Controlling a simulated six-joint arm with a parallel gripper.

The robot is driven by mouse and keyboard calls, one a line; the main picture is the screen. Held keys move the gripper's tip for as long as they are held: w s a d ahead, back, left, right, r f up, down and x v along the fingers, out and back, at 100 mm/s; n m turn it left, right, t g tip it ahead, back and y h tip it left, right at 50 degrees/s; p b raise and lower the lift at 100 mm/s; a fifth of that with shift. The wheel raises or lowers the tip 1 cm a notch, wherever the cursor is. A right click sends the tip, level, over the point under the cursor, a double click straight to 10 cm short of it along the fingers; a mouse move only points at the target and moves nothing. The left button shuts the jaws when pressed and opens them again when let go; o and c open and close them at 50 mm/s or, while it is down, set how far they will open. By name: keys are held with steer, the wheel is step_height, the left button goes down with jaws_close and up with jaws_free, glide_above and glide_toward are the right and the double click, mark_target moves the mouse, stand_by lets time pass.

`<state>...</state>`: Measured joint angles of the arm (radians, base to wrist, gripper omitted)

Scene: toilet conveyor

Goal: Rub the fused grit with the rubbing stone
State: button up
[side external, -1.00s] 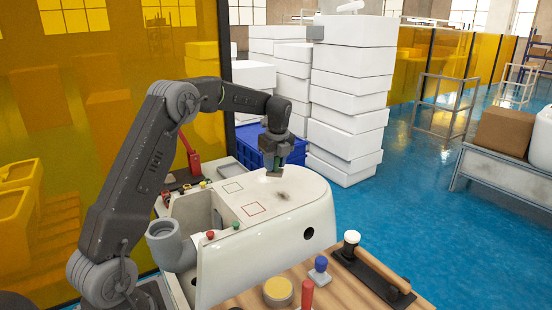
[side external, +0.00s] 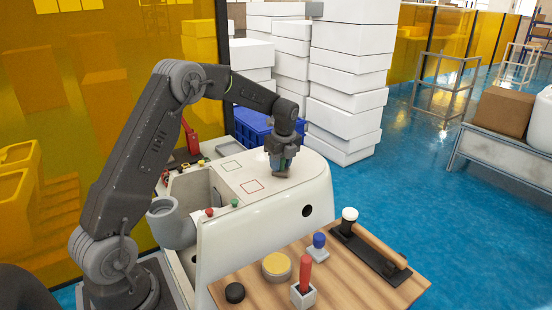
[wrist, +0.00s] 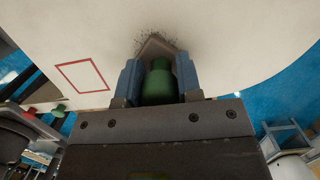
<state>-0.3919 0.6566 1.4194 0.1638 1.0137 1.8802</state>
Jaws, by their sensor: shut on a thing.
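My gripper (side external: 281,162) is shut on the green handle (wrist: 158,85) of the rubbing stone, with a blue-grey finger on each side in the wrist view. The grey-brown stone (wrist: 156,46) points down at the top of the white toilet body (side external: 262,237). It appears to touch the surface or be very close to it. The fused grit (wrist: 150,36) shows as dark specks around the stone's far edge in the wrist view. The stone hides the middle of the patch. In the side view the gripper and stone (side external: 281,174) cover the grit.
A red outlined square (wrist: 82,76) is marked on the toilet top. A wooden bench (side external: 340,287) in front holds a yellow round pad (side external: 276,265), a red-handled tool (side external: 305,272), a blue-knobbed tool (side external: 319,243) and a long-handled tool (side external: 378,245). A blue crate (side external: 250,135) stands behind.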

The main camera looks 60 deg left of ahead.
mark_target(288, 180)
steer(key=shift+d, duration=2.4)
steer(key=shift+a, duration=4.2)
steer(key=shift+a+r, duration=0.1)
steer(key=shift+a, duration=0.2)
step_height(288, 180, up, 8)
steer(key=shift+d, duration=0.2)
